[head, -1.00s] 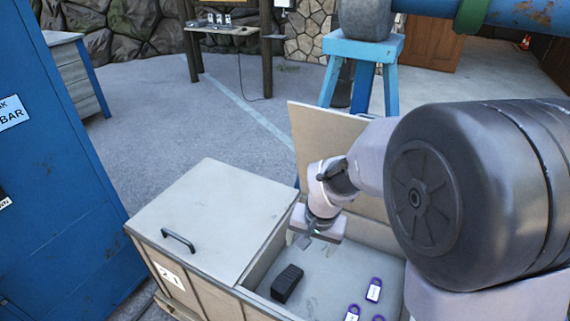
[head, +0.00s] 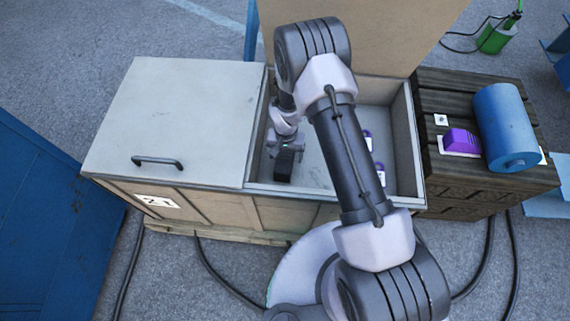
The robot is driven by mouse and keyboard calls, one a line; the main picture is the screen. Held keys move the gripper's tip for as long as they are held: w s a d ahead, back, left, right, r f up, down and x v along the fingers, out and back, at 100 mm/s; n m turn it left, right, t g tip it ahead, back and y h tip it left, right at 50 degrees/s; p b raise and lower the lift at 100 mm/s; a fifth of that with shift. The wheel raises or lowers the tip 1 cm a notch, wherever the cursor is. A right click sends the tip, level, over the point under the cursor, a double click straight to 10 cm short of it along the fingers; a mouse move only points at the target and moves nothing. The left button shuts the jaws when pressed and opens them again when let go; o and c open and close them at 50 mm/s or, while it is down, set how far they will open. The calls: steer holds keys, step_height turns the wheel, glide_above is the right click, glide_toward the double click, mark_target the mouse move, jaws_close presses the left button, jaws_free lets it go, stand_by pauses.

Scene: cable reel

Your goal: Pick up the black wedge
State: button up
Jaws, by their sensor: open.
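The black wedge (head: 284,168) lies on the floor of the open right compartment of the crate (head: 254,192), close to the compartment's left wall. My gripper (head: 284,150) is down inside the compartment, just above and partly over the far end of the wedge. It is open. My arm and gripper body hide part of the wedge, and whether the fingers touch it cannot be told.
Purple-and-white tags (head: 380,174) lie in the compartment, partly behind my arm. A closed lid (head: 175,115) covers the crate's left half; an open lid (head: 375,35) stands behind. A dark wooden box (head: 480,190) on the right holds a blue cylinder (head: 506,125) and a purple block (head: 461,141).

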mark_target(285, 158)
step_height(285, 158, down, 5)
steer(key=b, duration=0.2)
steer(key=shift+a+f+b, duration=0.15)
steer(key=shift+f+b, duration=0.05)
steer(key=shift+b, duration=0.2)
steer(key=shift+r, duration=0.2)
steer(key=shift+c, duration=0.2)
jaws_close()
